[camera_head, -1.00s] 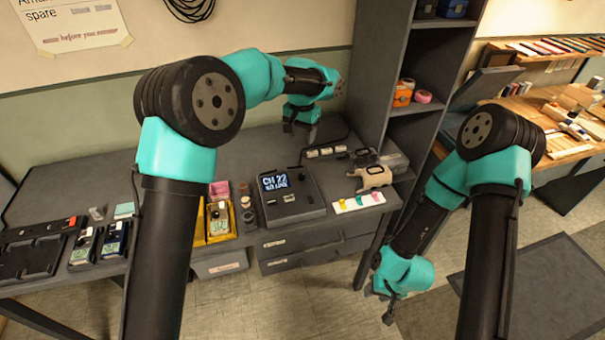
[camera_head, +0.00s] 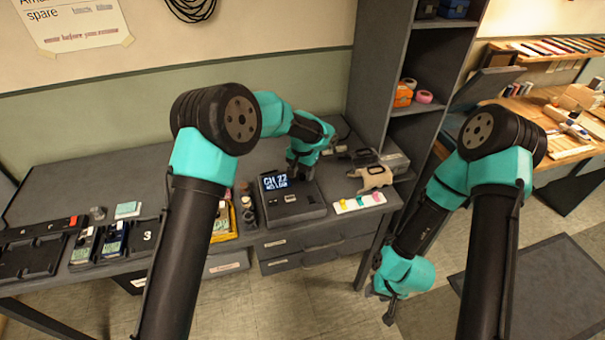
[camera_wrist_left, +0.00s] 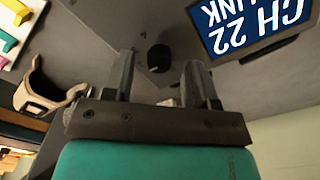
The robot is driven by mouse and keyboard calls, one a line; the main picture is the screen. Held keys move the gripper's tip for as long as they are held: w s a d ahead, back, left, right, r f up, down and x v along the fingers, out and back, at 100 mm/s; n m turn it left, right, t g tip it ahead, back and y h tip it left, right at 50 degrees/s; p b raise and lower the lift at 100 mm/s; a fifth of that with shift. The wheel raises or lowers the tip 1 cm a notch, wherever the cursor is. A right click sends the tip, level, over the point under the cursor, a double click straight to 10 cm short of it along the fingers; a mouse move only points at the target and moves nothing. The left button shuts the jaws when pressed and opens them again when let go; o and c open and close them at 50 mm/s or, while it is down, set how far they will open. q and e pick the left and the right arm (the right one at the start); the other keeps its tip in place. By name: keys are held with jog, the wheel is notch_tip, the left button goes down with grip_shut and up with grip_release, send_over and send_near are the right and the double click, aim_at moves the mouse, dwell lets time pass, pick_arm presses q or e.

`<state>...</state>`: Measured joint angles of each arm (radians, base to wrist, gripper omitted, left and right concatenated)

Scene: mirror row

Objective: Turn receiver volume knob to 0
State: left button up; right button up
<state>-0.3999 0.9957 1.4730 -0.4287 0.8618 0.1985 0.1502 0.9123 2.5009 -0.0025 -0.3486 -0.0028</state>
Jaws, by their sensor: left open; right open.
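The receiver (camera_head: 292,208) is a dark box on the bench with a lit screen (camera_head: 275,181) that reads "CH 22" and "NO LINK". The screen also shows upside down in the left wrist view (camera_wrist_left: 250,22). The volume knob (camera_wrist_left: 159,58) is a small black round knob on the receiver's top face beside the screen. My left gripper (camera_head: 300,170) is above the receiver, open, with the knob lined up between its two fingers in the left wrist view (camera_wrist_left: 158,76). Contact cannot be told. In the head view the gripper hides the knob. My right gripper (camera_head: 387,300) is open, low in front of the shelf and away from the bench.
A beige clamp-like holder (camera_head: 374,177) and a white strip with coloured tabs (camera_head: 359,202) lie right of the receiver. Small bottles (camera_head: 247,207) and a yellow tray (camera_head: 229,236) stand left of it. A tall grey shelf (camera_head: 372,80) rises behind on the right.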

pick_arm(q)
jog(key=shift+f, duration=0.6)
jog(key=c, duration=0.9)
